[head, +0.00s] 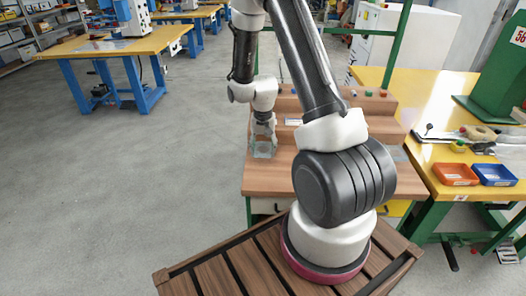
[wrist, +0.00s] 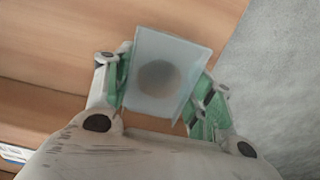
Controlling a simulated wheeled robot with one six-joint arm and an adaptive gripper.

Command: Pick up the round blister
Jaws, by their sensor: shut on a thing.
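The round blister (wrist: 160,77) is a clear, pale square piece with a darker round area in its middle. In the wrist view it sits between the two green-padded fingers of my gripper (wrist: 156,100), which is shut on it. In the head view my gripper (head: 263,138) points down over the left part of the wooden workbench, with the clear blister (head: 263,150) at its tips. I cannot tell whether the blister touches the bench top or is just above it.
The wooden bench (head: 270,180) has a raised back step with small buttons. A yellow table (head: 455,185) on the right holds an orange bin (head: 455,174), a blue bin (head: 494,175) and tools. Grey floor lies open on the left.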

